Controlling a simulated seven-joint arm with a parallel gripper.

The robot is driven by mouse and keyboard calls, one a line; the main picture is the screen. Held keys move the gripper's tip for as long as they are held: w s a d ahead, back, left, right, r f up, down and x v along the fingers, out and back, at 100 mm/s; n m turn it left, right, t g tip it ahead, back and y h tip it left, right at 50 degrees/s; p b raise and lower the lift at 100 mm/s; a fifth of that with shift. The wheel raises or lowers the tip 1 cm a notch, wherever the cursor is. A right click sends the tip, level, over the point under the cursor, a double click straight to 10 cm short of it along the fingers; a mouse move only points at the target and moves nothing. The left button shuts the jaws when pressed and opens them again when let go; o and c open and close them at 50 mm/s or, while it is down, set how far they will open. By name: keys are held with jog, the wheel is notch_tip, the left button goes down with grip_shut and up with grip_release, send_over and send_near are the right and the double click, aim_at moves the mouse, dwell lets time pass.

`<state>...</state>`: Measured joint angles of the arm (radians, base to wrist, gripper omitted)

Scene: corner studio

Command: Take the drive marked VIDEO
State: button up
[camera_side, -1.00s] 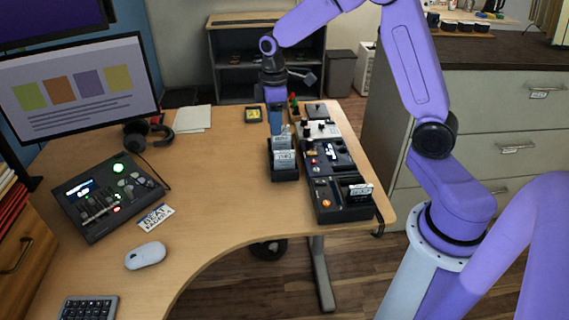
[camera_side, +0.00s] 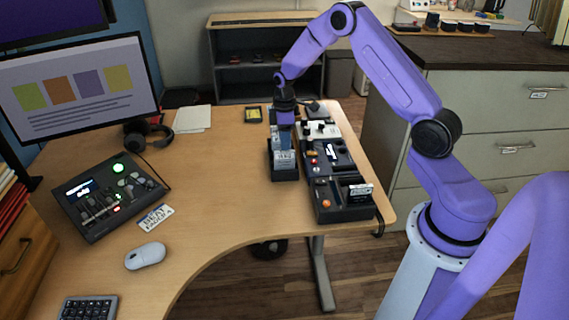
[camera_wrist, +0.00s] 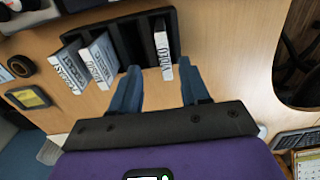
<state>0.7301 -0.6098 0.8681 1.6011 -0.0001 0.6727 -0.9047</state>
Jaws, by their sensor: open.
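The drive marked VIDEO (camera_wrist: 164,55) stands in the dark slotted rack (camera_wrist: 145,38) in the wrist view, with its white label facing up. Two more white-labelled drives stand to its left in the same rack: one (camera_wrist: 101,62) closer to it and one (camera_wrist: 69,72) at the far left. Their lettering is hard to read. My gripper (camera_wrist: 159,70) is open and empty, its blue fingertips to the left and right of the VIDEO drive's near end. In the side view my gripper (camera_side: 284,140) is over the rack (camera_side: 285,174) and hides part of it.
A dark device row (camera_side: 335,165) with knobs and an upright labelled drive (camera_side: 360,192) stands close right of the rack. A yellow-labelled cartridge (camera_side: 252,114) lies behind. A mixer (camera_side: 108,197), a tag (camera_side: 155,217) and a mouse (camera_side: 145,256) are on the left. The desk middle is clear.

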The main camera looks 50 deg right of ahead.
aim_at(284, 158)
notch_tip(284, 158, down, 3)
jog(key=shift+r, duration=0.1)
jog(key=shift+s+a+f, duration=0.1)
jog(key=shift+a+f, duration=0.05)
jog(key=shift+f, duration=1.15)
jog(key=shift+s+a+f, duration=0.1)
jog(key=shift+f, duration=1.2)
grip_shut()
